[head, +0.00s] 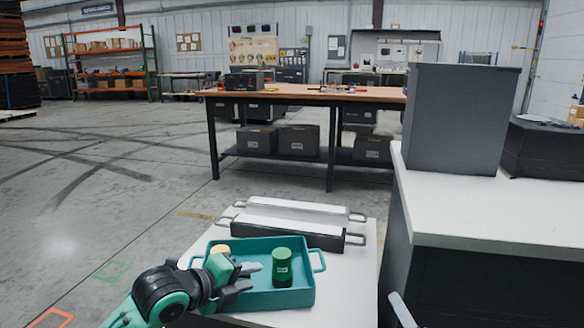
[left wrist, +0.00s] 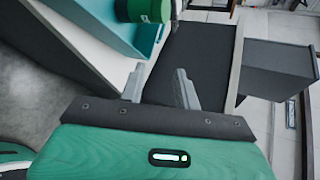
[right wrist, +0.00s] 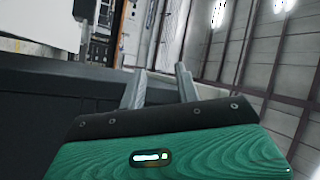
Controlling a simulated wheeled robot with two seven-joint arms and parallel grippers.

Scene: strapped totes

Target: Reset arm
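My left gripper (head: 250,271) is over the near left part of a teal tote (head: 308,297) on a white table. In the left wrist view its fingers (left wrist: 160,88) stand apart with nothing between them. My right gripper (right wrist: 162,86) shows in the right wrist view, its fingers apart and empty in front of a dark surface. In the head view, only a grey piece at the bottom edge may belong to it. A green canister (head: 282,270) stands upright in the tote. A yellowish object (head: 219,249) is at the tote's far left corner, partly hidden by my gripper.
A white-topped counter (head: 480,215) with a tall grey box (head: 458,120) stands right. A wooden workbench (head: 310,95) is behind. Floor at left is clear.

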